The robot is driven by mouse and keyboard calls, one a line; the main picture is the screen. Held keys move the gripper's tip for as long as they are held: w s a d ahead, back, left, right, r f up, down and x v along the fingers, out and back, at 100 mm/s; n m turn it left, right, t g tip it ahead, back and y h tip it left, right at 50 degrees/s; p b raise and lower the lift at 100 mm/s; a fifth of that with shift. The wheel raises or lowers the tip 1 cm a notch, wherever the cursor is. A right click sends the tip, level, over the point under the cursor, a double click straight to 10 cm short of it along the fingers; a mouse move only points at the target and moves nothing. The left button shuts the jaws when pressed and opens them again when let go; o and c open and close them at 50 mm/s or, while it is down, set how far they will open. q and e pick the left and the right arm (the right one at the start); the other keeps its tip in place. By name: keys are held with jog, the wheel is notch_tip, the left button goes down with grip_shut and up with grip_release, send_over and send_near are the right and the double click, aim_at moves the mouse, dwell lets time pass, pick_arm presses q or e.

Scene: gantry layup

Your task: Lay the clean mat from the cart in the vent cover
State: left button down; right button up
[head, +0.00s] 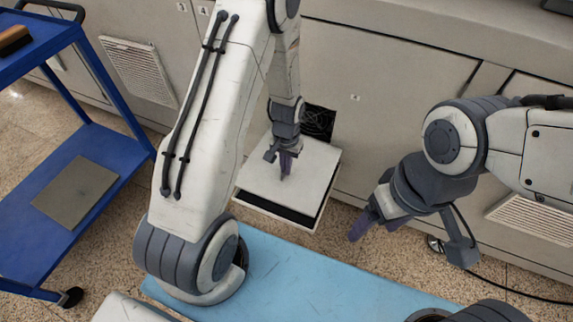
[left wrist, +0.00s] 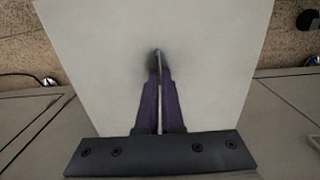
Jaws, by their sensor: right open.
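The vent cover (head: 277,217) is a shallow white-rimmed tray below the open vent in the wall, with a dark interior along its front side. A pale, flat square mat (head: 307,170) lies over or in it; I cannot tell whether it rests on the bottom. It fills most of the left wrist view (left wrist: 100,60). My left gripper (head: 286,171) points down at the mat's middle. In the left wrist view its purple fingers (left wrist: 159,85) are close together on a thin upright pale strip that seems part of the mat. My right gripper (head: 376,228) is open and empty, right of the cover.
The blue cart (head: 95,150) stands at the left, with a grey mat (head: 76,192) on its lower shelf and a brush (head: 14,38) on top. A dark vent opening with a fan (head: 318,122) is behind the cover.

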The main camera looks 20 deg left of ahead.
aim_at(286, 178)
pick_arm(q)
jog(key=shift+s+f+b, duration=0.1)
jog(key=shift+f+b, duration=1.45)
jog(key=shift+f, duration=1.8)
jog(key=shift+f+b, duration=0.5)
jog(key=shift+f, duration=0.1)
jog(key=c, duration=1)
grip_release()
